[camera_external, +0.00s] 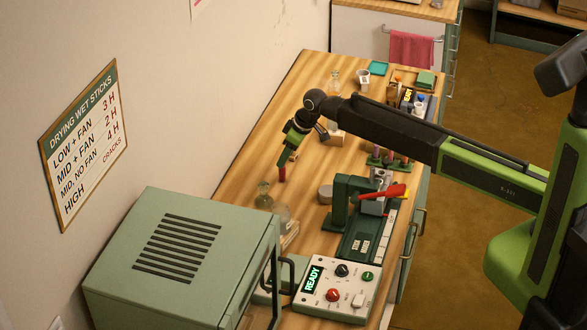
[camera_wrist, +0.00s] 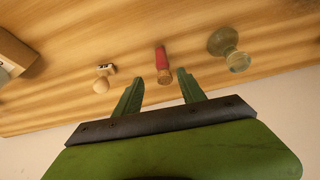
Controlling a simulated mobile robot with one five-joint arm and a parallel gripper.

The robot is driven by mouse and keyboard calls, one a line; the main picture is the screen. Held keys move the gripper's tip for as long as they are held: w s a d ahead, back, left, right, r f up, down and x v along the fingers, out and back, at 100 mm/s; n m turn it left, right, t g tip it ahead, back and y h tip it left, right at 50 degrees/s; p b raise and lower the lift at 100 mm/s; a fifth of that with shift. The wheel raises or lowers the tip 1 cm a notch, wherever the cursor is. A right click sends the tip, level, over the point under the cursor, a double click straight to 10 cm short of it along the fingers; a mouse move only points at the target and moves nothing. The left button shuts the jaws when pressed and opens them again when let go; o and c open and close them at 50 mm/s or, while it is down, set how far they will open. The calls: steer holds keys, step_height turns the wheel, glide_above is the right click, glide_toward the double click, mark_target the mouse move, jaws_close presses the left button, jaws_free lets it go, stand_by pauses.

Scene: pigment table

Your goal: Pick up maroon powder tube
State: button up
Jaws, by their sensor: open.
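The maroon powder tube (camera_wrist: 161,56) stands on the wooden table in the wrist view, red with a tan end. It lies in line with the gap between my fingers, a little beyond their tips. My gripper (camera_wrist: 156,76) is open and empty. In the external view, my gripper (camera_external: 287,158) points down over the table near the wall, and the red tube (camera_external: 282,174) shows just below its tips. Whether the fingers reach beside the tube is unclear there.
A glass vessel (camera_wrist: 229,50) stands right of the tube in the wrist view; a small wooden piece (camera_wrist: 101,84) is to the left. In the external view, a green press (camera_external: 345,202) with a red lever, a control box (camera_external: 338,288) and an oven (camera_external: 180,255) fill the near end.

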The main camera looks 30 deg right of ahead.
steer(key=shift+x, duration=0.8)
steer(key=shift+r, duration=0.1)
steer(key=b+x, duration=0.5)
steer(key=shift+s+a, duration=0.2)
steer(key=shift+a, duration=0.05)
steer(key=shift+c, duration=0.2)
jaws_close()
